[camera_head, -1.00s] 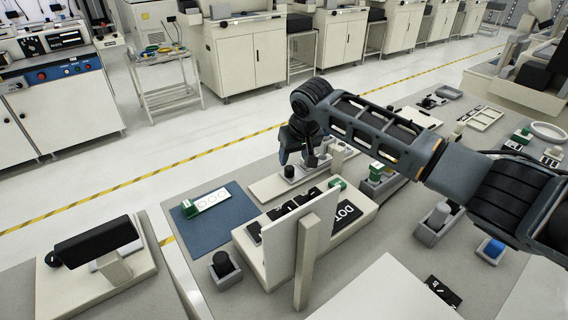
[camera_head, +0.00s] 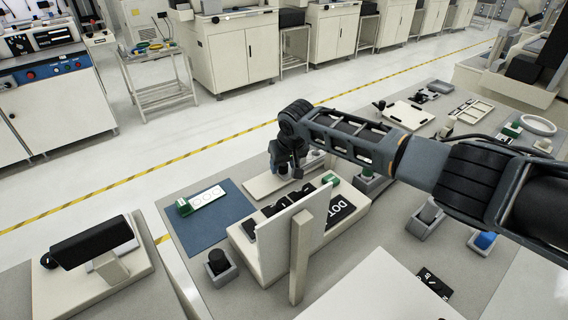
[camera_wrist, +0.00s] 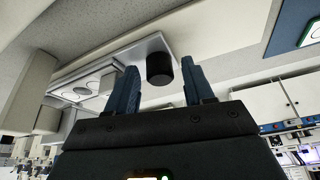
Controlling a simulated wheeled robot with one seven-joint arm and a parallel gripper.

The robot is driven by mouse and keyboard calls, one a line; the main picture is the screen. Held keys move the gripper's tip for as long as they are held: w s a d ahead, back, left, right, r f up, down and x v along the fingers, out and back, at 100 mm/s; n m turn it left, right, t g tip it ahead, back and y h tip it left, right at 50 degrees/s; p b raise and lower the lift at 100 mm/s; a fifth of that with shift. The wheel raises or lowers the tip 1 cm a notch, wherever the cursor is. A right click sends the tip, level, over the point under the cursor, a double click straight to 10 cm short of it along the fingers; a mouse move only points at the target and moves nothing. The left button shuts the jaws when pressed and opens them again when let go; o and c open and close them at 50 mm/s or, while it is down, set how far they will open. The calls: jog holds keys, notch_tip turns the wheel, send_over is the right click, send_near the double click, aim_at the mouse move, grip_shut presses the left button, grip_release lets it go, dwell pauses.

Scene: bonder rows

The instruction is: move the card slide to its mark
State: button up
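What I take for the card slide is a small light block with an upright black knob, on a beige board (camera_head: 258,187) beyond the upright panel. In the head view my gripper (camera_head: 286,168) is right over the knob, largely hiding it. In the wrist view the black knob (camera_wrist: 160,70) stands on a light grey plate (camera_wrist: 139,58). My gripper (camera_wrist: 160,88) is open, its two blue fingers on either side of the knob, with gaps showing. I cannot tell how deep the knob is between them. I cannot make out the mark.
A blue mat (camera_head: 220,222) with a green-ended strip (camera_head: 205,198) lies left of the board. The upright panel (camera_head: 285,240) and a box with black cards stand nearer. A black-knobbed holder (camera_head: 219,268) and a blue-topped one (camera_head: 484,240) stand on the table.

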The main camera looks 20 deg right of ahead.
grip_shut()
dwell(0.3)
jog(key=shift+a+f, duration=0.1)
